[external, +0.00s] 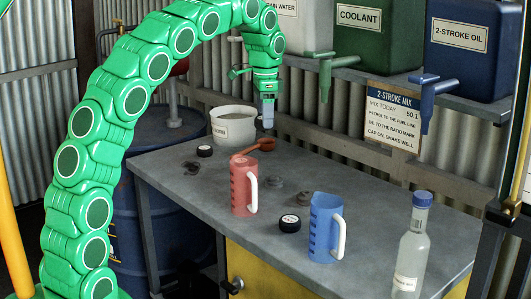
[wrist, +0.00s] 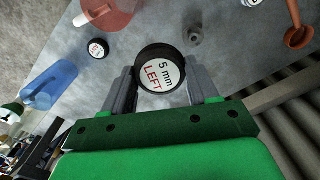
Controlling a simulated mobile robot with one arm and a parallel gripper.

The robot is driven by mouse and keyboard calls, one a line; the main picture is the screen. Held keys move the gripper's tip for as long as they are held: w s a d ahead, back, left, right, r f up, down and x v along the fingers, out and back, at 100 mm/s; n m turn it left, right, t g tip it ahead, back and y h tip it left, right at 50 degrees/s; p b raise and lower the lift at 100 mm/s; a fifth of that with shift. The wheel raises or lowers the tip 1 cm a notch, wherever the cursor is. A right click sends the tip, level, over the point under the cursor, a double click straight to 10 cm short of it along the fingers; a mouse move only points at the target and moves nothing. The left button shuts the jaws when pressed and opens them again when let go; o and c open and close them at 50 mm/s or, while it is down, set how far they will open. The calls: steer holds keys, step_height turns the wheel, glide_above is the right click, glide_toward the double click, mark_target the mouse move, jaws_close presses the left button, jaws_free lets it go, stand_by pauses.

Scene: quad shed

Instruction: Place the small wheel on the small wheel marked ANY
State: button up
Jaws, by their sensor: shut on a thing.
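My gripper (external: 267,117) hangs above the back of the bench; in the wrist view its two grey fingers are shut on a small black wheel (wrist: 160,70). Its white face reads "5 mm LEFT" and points at the wrist camera. I cannot make this wheel out clearly in the external view. A black wheel with a white label (external: 290,223) lies on the bench between the jugs; it also shows in the wrist view (wrist: 98,48), with red lettering too small to read. Another black wheel with a white label (external: 205,151) lies near the white tub. No "ANY" marking is legible.
A red jug (external: 241,190), a blue jug (external: 322,230) and a clear bottle (external: 410,250) stand on the bench (external: 180,225). A white tub (external: 232,128) and an orange-red scoop (external: 253,148) are at the back. Small dark parts (external: 275,184) lie mid-bench. Spouted tanks overhang the back.

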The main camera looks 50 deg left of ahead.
steer(key=s+d+n, duration=0.4)
steer(key=s+d, duration=1.2)
steer(key=s, duration=0.4)
glide_above(290, 218)
steer(key=shift+s+d+f, duration=0.1)
steer(key=shift+s+f, duration=0.05)
steer(key=shift+f, duration=9.1)
steer(key=shift+f, duration=0.1)
